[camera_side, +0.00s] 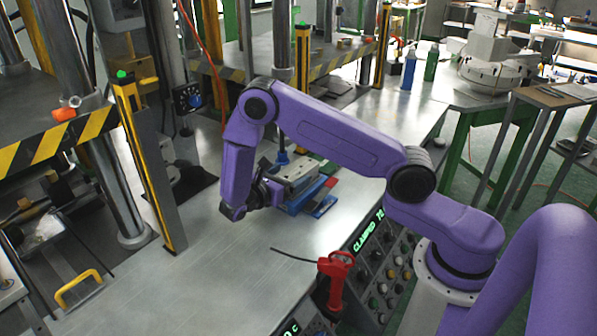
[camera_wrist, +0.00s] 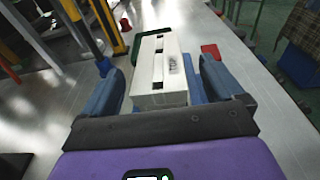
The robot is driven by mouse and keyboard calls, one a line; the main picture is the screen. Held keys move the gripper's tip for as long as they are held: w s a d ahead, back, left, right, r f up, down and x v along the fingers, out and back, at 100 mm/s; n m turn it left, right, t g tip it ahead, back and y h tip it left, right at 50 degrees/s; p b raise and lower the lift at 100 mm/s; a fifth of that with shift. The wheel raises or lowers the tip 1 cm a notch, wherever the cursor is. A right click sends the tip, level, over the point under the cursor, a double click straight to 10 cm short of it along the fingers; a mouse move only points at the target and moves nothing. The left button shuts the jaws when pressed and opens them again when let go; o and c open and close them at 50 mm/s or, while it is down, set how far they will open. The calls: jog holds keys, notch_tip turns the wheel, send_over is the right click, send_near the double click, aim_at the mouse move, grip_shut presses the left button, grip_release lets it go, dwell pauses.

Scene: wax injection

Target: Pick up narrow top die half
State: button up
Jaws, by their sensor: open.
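The narrow top die half (camera_wrist: 158,75) is a pale metal block with slots and a dark "TOP" mark, lying lengthwise away from me in the wrist view. My gripper (camera_wrist: 157,66) is open, with one dark blue finger on each side of the block. I cannot tell whether either finger touches it. In the side view, my gripper (camera_side: 262,190) is low over the bench at the left of the metal die block (camera_side: 296,168), which sits at a blue support (camera_side: 318,198). My wrist partly hides its near end there.
The metal bench (camera_side: 230,262) is mostly clear at the front. A red-handled tool (camera_side: 336,278) stands by the control panel (camera_side: 385,265). A yellow-black post (camera_side: 150,165) and press columns stand to the left. A small red block (camera_wrist: 210,50) lies right of the die.

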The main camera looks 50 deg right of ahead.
aim_at(299, 171)
jog(key=shift+w+d+f, duration=0.1)
jog(key=shift+d+f, duration=0.1)
jog(key=shift+d, duration=1.25)
jog(key=shift+c, duration=0.2)
jog(key=c, duration=1.3)
jog(key=shift+c, duration=0.2)
jog(key=shift+r, duration=0.1)
